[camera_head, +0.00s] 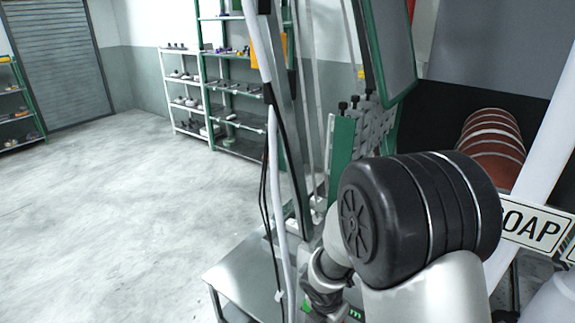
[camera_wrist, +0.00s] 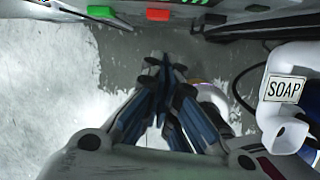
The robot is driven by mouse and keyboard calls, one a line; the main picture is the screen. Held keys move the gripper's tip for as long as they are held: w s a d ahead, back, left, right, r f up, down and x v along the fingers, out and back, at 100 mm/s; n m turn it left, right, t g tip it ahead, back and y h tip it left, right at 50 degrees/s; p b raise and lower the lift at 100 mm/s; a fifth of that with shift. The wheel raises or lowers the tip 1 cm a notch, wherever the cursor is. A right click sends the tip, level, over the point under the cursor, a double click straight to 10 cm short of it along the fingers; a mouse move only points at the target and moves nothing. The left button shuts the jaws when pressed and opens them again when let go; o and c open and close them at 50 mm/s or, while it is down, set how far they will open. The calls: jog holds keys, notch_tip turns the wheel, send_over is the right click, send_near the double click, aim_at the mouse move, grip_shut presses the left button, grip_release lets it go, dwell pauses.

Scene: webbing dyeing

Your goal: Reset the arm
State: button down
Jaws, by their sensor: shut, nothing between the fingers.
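My gripper (camera_wrist: 163,88) shows in the wrist view, with its blue and black fingers closed together and nothing held. It hangs over a grey floor patch in front of a machine. In the head view my arm reaches forward at the lower right, and its large black joint hides much of what lies behind. My fingers cannot be made out in the head view.
A machine with a green frame (camera_head: 342,150) stands close ahead of my arm. A white pipe with a SOAP sign (camera_head: 535,228) is at the right; the sign also shows in the wrist view (camera_wrist: 284,89). Red (camera_wrist: 158,15) and green (camera_wrist: 101,12) buttons are at the top. Shelves (camera_head: 187,95) stand behind. The left floor (camera_head: 110,220) is clear.

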jog(key=s+d+r+m+t+b, duration=0.1)
jog(key=s+d+r+m, duration=0.1)
jog(key=s+r+m, duration=0.4)
jog(key=s+d+r+m, duration=0.1)
jog(key=d+r+m, duration=0.2)
jog(key=r+m, duration=0.65)
jog(key=s+a+r+m+y, duration=0.1)
jog(key=s+r+m, duration=0.2)
jog(key=s+m, duration=0.2)
jog(key=s+a+r+m+t+b, duration=0.1)
jog(key=s+r+m, duration=0.3)
jog(key=s, duration=0.5)
jog(key=shift+a+r+m+y, duration=0.3)
jog(key=shift+a+m+y, duration=0.1)
jog(key=shift+m, duration=0.75)
